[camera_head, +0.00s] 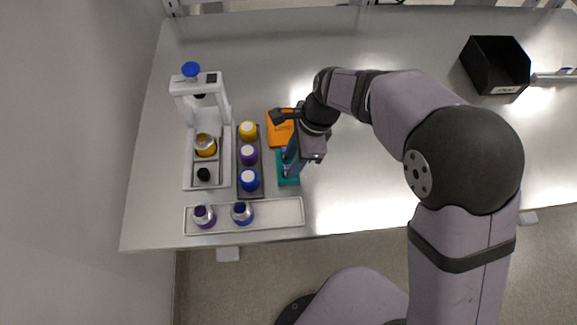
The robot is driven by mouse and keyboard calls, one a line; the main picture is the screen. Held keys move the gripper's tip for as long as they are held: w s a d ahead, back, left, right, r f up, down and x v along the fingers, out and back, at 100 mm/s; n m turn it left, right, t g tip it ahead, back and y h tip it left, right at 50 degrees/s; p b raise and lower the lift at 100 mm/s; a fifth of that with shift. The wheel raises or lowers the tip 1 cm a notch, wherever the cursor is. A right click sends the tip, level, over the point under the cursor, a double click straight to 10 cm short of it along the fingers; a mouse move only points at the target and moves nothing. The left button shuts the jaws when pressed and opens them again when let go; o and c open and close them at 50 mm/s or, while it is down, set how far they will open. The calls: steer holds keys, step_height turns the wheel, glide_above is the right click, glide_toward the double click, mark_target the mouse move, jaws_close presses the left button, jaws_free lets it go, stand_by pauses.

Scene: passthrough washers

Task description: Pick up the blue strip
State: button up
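My gripper (290,166) points down over a teal holder (290,181) near the front of the table. The gripper covers part of this holder. Dark bluish parts show at the gripper's end, but I cannot tell whether they are its fingers or a blue strip. No blue strip can be clearly made out. Whether the fingers are open or shut is too small to see. An orange holder (279,137) lies just behind the teal one, partly covered by my arm.
Left of the holders, a dark rack (251,194) holds yellow-, purple- and blue-marked pieces. A white press stand (223,150) with a blue knob stands further left. A shallow tray (275,213) with two washers lies in front. A black bin (494,66) sits at the far right.

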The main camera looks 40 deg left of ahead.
steer(key=shift+x, duration=0.95)
jaws_close()
